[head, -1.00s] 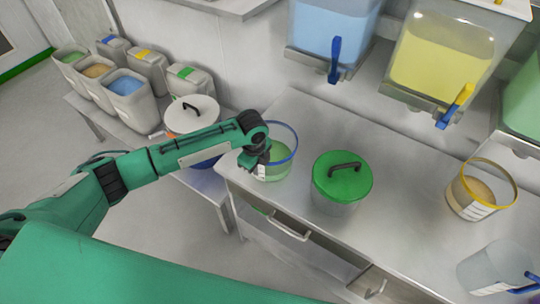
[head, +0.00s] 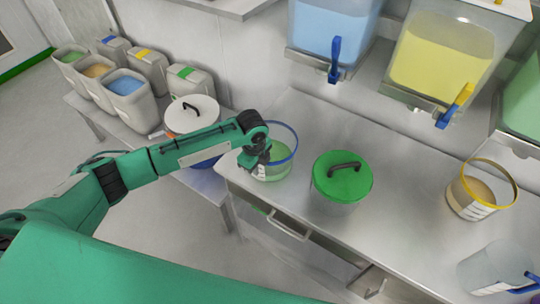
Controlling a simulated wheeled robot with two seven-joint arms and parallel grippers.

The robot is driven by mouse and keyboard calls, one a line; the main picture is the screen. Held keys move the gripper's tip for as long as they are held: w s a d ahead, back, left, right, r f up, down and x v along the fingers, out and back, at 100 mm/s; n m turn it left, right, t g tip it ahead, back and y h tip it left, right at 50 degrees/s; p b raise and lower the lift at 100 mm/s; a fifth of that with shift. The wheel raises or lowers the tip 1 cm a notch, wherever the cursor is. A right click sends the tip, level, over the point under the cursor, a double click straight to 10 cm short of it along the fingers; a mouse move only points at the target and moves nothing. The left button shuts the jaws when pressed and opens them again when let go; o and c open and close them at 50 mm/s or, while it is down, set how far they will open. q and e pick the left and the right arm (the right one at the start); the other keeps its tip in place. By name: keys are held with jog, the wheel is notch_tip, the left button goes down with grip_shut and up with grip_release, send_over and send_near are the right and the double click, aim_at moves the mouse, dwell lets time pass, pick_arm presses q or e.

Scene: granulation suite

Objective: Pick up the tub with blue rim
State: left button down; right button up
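The tub with blue rim (head: 280,163) is clear with green contents and a white label. It stands on the steel counter near its left end. My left gripper (head: 260,165) is at the tub's left side, pointing down over its near left wall. The wrist hides part of the rim, and the fingers are too small and dark to show whether they are open or shut on the wall. My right gripper is not in view.
A tub with a green lid (head: 342,178) stands just right of the blue-rimmed tub. A yellow-rimmed tub (head: 480,190) and a clear container (head: 492,268) are further right. Dispensers with blue (head: 334,32) and yellow (head: 440,55) contents hang above. The counter (head: 405,190) is clear between.

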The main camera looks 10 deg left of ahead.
pick_arm(q)
jog(key=shift+w+r, duration=0.1)
dwell(0.4)
notch_tip(320, 180, up, 20)
jog(key=b, duration=0.3)
dwell(0.6)
